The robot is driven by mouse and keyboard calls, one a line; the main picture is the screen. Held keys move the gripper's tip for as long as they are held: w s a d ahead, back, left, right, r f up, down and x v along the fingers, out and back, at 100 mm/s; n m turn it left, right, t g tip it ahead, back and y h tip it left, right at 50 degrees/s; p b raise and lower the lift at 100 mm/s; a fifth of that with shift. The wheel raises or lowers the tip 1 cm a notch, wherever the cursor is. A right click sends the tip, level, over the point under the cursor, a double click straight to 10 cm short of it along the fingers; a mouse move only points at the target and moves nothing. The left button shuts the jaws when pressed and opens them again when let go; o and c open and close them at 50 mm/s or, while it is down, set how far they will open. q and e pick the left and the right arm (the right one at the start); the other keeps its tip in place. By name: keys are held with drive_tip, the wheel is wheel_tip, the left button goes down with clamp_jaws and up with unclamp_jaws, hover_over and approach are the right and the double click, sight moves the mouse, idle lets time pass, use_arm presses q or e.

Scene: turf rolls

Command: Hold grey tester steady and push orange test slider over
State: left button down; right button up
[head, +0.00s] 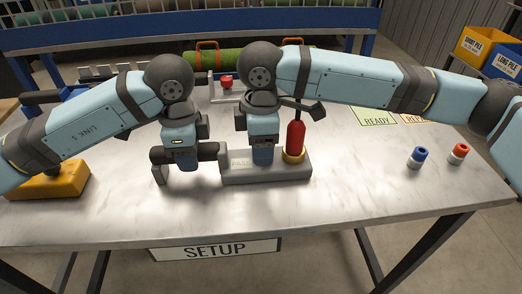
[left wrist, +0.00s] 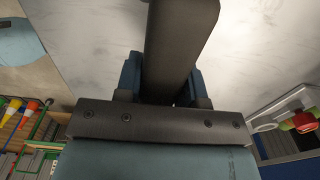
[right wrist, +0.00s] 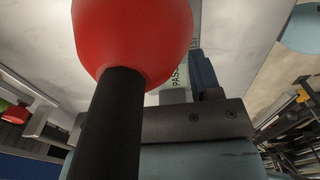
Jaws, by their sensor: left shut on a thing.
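The grey tester (head: 285,176) lies on the table as a long low block with a gold collar (head: 294,156) and an upright red handle (head: 296,134). A dark grey bar (head: 211,150) lies level at its left end; I cannot tell if they are joined. My left gripper (head: 182,166) points down, shut on this bar, which also shows in the left wrist view (left wrist: 180,45). My right gripper (head: 263,160) points down at the tester beside the red handle. In the right wrist view the handle (right wrist: 135,40) hides one finger. I cannot make out an orange slider.
A yellow block (head: 55,185) lies at the table's left. A blue-capped cylinder (head: 417,157) and a red-capped cylinder (head: 458,153) stand at the right. A green turf roll (head: 222,58) lies behind. The front of the table is clear.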

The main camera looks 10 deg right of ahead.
drive_tip(key=shift+o, duration=0.3)
drive_tip(key=shift+r, duration=0.1)
wheel_tip(320, 180, up, 12)
idle(0.3)
idle(0.4)
use_arm(q)
drive_tip(key=c, duration=0.6)
unclamp_jaws()
drive_tip(key=shift+c, duration=0.2)
drive_tip(key=shift+r, duration=0.15)
